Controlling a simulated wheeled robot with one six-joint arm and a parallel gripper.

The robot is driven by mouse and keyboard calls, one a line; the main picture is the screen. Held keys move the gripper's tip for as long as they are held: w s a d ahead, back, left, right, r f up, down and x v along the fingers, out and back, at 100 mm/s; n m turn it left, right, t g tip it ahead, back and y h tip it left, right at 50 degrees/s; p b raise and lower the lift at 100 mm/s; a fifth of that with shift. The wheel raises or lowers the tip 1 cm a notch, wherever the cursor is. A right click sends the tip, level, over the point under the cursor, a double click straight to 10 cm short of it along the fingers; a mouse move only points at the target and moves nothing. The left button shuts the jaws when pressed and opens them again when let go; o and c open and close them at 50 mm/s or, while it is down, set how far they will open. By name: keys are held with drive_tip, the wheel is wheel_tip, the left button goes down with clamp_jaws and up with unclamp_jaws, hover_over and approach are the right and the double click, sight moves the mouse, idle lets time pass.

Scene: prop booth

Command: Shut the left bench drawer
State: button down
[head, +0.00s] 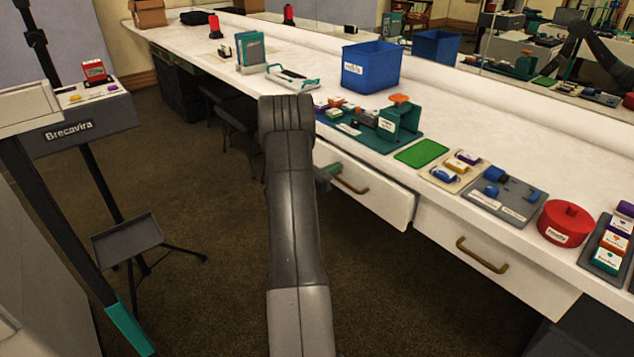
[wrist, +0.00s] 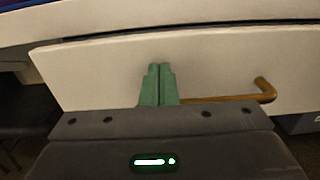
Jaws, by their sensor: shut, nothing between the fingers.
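The left bench drawer (head: 388,203) has a white front and a brass-coloured bar handle (head: 350,186). It stands partly open, its front out from the bench edge. My gripper (head: 331,172) is at the left part of this front, near the left end of the handle; my arm hides some of the drawer there. In the wrist view my gripper's green fingers (wrist: 158,82) are together and empty, over the drawer front (wrist: 98,75). The handle (wrist: 235,97) runs to the right of the fingers. Whether the fingertips touch the front, I cannot tell.
The right drawer (head: 500,283) looks shut. The white benchtop (head: 480,135) carries a blue bin (head: 372,68), a green mat (head: 421,153), a red round container (head: 566,222) and small trays. A grey stand (head: 128,238) is at the left. Brown floor in front is open.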

sight(344, 161)
drive_tip(key=b+x, duration=0.1)
drive_tip(key=x, duration=0.3)
drive_tip(key=shift+w+d, duration=0.1)
drive_tip(key=shift+d, duration=0.05)
drive_tip(key=shift+r, duration=0.2)
drive_tip(key=shift+w+d+r, duration=0.1)
drive_tip(key=shift+a+f, duration=0.25)
drive_tip(key=shift+a, duration=0.15)
drive_tip(key=v, duration=1.3)
drive_tip(key=shift+s+a, duration=0.2)
drive_tip(key=shift+s, duration=0.2)
